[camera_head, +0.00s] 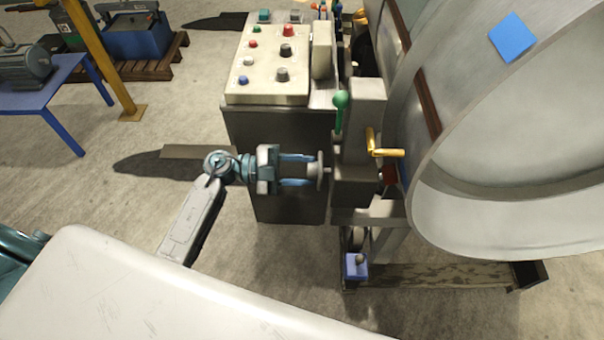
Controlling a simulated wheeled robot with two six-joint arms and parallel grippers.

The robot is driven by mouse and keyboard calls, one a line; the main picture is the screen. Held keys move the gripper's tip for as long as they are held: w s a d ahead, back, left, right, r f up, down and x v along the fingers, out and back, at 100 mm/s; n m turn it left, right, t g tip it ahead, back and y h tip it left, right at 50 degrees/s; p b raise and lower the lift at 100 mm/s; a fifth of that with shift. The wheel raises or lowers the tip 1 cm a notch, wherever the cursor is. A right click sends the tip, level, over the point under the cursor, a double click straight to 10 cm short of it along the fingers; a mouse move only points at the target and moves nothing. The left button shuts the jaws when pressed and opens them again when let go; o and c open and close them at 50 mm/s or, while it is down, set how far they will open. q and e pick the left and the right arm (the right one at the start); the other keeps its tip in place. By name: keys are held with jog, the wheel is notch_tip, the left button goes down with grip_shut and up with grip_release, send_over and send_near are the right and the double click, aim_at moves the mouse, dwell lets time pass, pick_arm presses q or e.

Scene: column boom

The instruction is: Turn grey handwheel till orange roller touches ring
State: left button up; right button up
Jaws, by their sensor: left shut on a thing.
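The grey handwheel (320,171) shows edge-on at the left side of a grey machine block. My left gripper (313,170) reaches it from the left, with its two blue fingers shut on the wheel. The large grey ring (425,205) fills the right side. A bent yellow-orange piece (386,152) sits between the block and the ring; I cannot tell whether it belongs to the orange roller. No orange roller shows clearly, and its contact with the ring cannot be judged. My right gripper is not in view.
A control panel (262,85) with several coloured knobs stands behind my left gripper. A green-knobbed lever (340,100) rises above the handwheel. A blue pedal-like box (356,265) is low in front. A blue table (45,88) and yellow post (104,60) stand far left.

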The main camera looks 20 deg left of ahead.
pick_arm(q)
jog(key=shift+f+m+b, duration=0.1)
jog(key=shift+m+b, duration=4.3)
jog(key=shift+m, duration=0.4)
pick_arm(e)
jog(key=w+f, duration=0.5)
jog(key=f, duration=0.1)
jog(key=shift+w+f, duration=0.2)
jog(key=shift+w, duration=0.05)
pick_arm(q)
jog(key=o, duration=1)
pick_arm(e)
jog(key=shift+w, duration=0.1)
pick_arm(q)
jog(key=shift+a, duration=0.1)
jog(key=shift+b+v, duration=1.35)
jog(key=shift+v, duration=4.05)
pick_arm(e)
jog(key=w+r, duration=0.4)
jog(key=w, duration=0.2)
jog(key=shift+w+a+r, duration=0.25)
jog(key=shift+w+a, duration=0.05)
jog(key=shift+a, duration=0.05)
